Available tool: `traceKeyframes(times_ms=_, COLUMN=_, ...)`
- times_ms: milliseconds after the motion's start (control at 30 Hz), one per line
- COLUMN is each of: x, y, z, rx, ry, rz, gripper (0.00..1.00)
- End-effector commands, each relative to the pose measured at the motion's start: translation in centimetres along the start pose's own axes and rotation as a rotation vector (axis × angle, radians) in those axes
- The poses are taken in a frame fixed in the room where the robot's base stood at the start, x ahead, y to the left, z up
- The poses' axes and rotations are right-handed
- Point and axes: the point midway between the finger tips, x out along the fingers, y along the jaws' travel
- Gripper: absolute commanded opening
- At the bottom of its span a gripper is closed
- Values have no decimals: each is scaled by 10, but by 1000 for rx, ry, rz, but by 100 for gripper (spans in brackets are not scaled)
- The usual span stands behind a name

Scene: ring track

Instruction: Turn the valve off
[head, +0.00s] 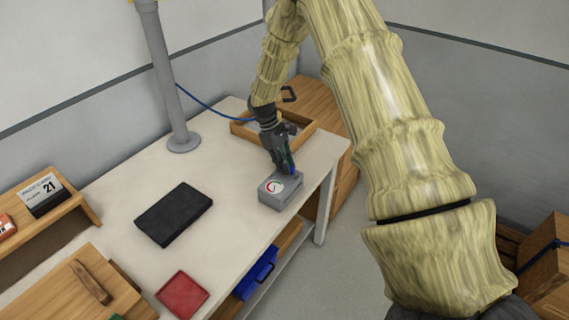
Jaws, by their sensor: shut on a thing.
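The valve is a small grey box (279,196) near the right edge of the white table, with a round white dial (272,186) marked with a red arc on its top. My gripper (287,168) reaches down over the box from behind and is shut at the far right part of its top, beside the dial. A bit of blue shows at the fingertips, and it seems to be the valve's handle. The fingers hide most of the handle, so I cannot tell which way it points.
A shallow wooden tray (302,131) lies behind the gripper. A grey post (168,80) stands on the table (129,184). A black flat case (174,213) and a red square dish (182,295) lie left of the valve. A desk calendar (42,193) stands on a wooden shelf.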

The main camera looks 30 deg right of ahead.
Motion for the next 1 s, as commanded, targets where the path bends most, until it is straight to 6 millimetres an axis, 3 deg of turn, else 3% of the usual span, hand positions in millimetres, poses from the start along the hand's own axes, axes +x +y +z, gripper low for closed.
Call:
traceKeyframes(times_ms=333, x=0, y=2, z=1, rx=-2, ry=-2, rz=3, gripper=0)
traceKeyframes(times_ms=367, x=0, y=2, z=2, rx=-2, ry=-2, rz=3, gripper=16)
traceKeyframes(times_ms=400, x=0, y=2, z=1, rx=-2, ry=-2, rz=3, gripper=23)
traceKeyframes(times_ms=500, x=0, y=2, z=1, rx=-2, ry=-1, rz=2, gripper=36)
traceKeyframes(times_ms=833, x=-2, y=1, z=0, rx=-2, ry=0, rz=2, gripper=36)
traceKeyframes(times_ms=1000, x=-18, y=1, z=0, rx=-2, ry=1, rz=2, gripper=36)
